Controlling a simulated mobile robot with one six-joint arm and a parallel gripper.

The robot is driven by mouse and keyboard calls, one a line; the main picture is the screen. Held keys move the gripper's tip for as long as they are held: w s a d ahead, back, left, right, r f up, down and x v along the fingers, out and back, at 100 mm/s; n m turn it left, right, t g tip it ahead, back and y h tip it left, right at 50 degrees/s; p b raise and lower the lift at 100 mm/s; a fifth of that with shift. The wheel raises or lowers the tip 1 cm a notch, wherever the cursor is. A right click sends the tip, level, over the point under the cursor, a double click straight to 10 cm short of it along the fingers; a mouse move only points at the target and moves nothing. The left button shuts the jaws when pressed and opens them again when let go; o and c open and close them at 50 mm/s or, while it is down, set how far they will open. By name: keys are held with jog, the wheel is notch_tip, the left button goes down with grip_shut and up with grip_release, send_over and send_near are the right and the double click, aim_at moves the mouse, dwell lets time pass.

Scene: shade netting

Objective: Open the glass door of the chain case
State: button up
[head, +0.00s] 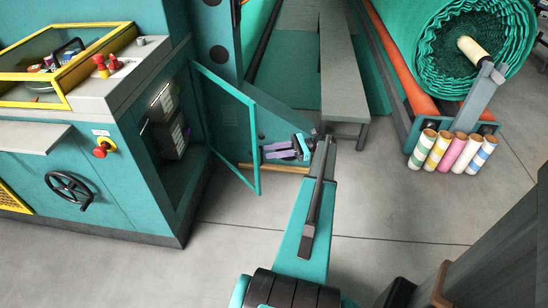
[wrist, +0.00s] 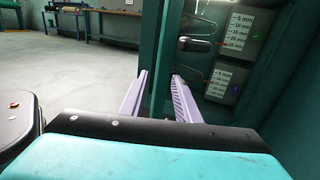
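The glass door (head: 256,130) of the chain case is a thin teal frame with a clear pane. It stands swung well out from the case opening (head: 190,150) in the side of the teal machine. My gripper (head: 266,150), with two lilac fingers, is just right of the door's free edge in the head view. In the wrist view the fingers (wrist: 160,90) are apart, with the teal door edge (wrist: 158,55) upright between them in the picture. No contact is clear. Inside the case are grey boxes (head: 172,132) with scale labels, also in the wrist view (wrist: 239,35).
The machine has a handwheel (head: 69,190), a red knob (head: 104,147) and a yellow-framed top (head: 60,70). A green netting roll (head: 465,45) and several coloured tubes (head: 453,152) are at right. Grey floor (head: 220,235) lies clear before the case.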

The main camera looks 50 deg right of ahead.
jog(key=s+a+p, duration=0.4)
jog(key=p, duration=0.4)
jog(key=shift+a+r, duration=0.3)
dwell(0.5)
